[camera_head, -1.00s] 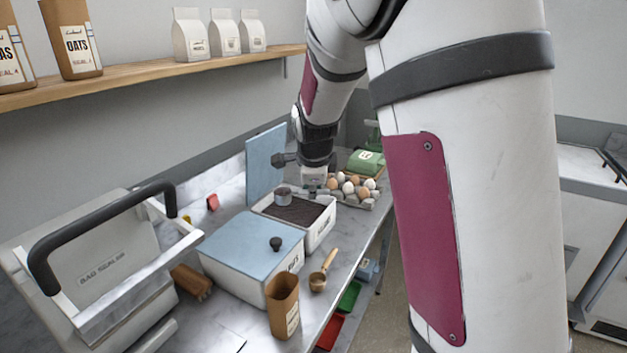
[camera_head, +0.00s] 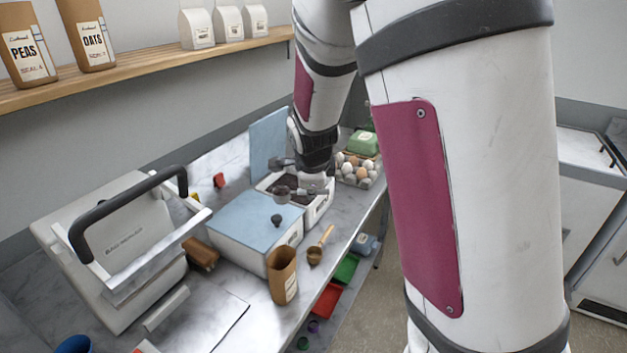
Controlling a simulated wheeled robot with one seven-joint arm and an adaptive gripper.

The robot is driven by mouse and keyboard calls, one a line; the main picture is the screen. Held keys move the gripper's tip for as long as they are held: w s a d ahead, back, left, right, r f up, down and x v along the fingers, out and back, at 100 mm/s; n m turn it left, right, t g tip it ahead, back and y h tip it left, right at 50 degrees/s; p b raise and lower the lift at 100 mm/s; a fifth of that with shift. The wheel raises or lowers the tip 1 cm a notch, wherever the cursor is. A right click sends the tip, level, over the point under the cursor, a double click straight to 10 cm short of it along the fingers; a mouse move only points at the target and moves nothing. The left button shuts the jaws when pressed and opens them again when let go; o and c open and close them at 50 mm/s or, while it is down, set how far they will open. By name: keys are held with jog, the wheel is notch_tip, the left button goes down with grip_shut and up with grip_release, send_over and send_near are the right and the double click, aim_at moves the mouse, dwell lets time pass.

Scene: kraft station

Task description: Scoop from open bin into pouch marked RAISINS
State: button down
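The open white bin (camera_head: 318,212) with dark contents stands on the counter behind a blue-lidded white bin (camera_head: 245,217). My gripper (camera_head: 308,190) is over the open bin's near side. It appears shut on the handle of a small grey metal scoop (camera_head: 282,195), whose cup hangs left of the fingers, near the edge of the blue lid. What is inside the cup cannot be made out. A brown open-topped pouch (camera_head: 282,276) stands upright at the counter's front; its label is too small to read.
A brass scoop with a wooden handle (camera_head: 316,254) lies right of the pouch. A blue panel (camera_head: 267,147) stands behind the bins. An egg tray (camera_head: 358,172) is beyond my gripper. A bag sealer (camera_head: 120,250) fills the left. Coloured trays (camera_head: 346,269) sit below the counter edge.

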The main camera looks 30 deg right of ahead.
jog(key=s+a+p, duration=0.3)
jog(key=s+p, duration=0.1)
jog(key=s, duration=0.3)
jog(key=s+a+p, duration=0.3)
jog(key=s+p, duration=0.1)
jog(key=s, duration=0.3)
jog(key=shift+s+a+f+g, duration=0.15)
jog(key=shift+a+f+g, duration=0.05)
jog(key=shift+g, duration=0.2)
dwell(0.6)
jog(key=w+f+g+y+b, duration=0.1)
jog(key=g+y+b, duration=0.1)
jog(key=g+b, duration=0.2)
jog(key=w+d+f+g+y+b, duration=0.1)
jog(key=g+y+b, duration=0.1)
jog(key=g+b, duration=0.2)
jog(key=w+f+g+y+b, duration=0.1)
jog(key=g+y+b, duration=0.2)
jog(key=g+b, duration=0.2)
jog(key=shift+w+d, duration=0.4)
dwell(1.1)
jog(key=shift+r+g, duration=0.1)
jog(key=shift+g, duration=0.2)
jog(key=shift+r, duration=0.15)
dwell(0.5)
